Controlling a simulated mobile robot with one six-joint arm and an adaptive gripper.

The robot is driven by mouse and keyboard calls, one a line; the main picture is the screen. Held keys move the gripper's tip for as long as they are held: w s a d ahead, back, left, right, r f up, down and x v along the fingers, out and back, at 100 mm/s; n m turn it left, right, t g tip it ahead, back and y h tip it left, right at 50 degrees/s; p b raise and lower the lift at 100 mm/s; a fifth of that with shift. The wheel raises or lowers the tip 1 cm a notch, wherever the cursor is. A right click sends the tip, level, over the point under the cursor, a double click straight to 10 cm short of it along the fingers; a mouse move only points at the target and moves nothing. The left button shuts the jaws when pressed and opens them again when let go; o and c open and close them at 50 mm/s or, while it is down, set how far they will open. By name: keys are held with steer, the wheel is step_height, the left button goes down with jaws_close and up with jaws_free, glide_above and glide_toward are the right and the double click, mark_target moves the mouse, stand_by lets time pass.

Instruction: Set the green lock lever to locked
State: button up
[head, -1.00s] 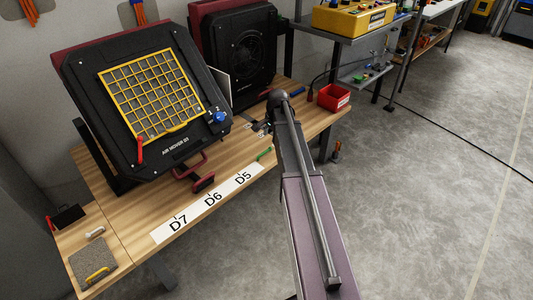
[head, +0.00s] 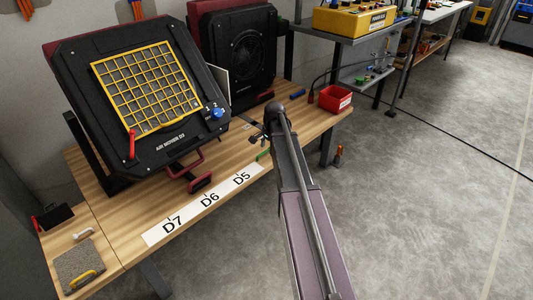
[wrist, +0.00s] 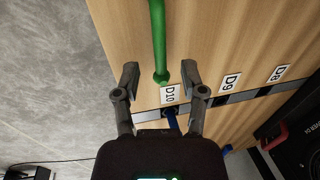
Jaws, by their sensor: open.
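The green lock lever (wrist: 158,40) shows in the wrist view as a long green bar over the wooden bench, its rounded end towards me. In the head view a small part of it (head: 263,155) shows at the bench's front edge, beside my arm. My gripper (wrist: 160,73) is open in the wrist view, one finger on each side of the lever's rounded end. I see gaps on both sides and cannot tell how far above or below the lever the fingers are. In the head view my gripper (head: 259,138) is small and partly hidden by my arm.
A black air mover (head: 150,90) and a red bin (head: 335,98) stand on the bench. Floor to the right is open.

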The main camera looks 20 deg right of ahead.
steer(key=shift+w+f+b, duration=0.1)
steer(key=shift+f+b, duration=0.2)
steer(key=shift+f, duration=0.25)
jaws_close()
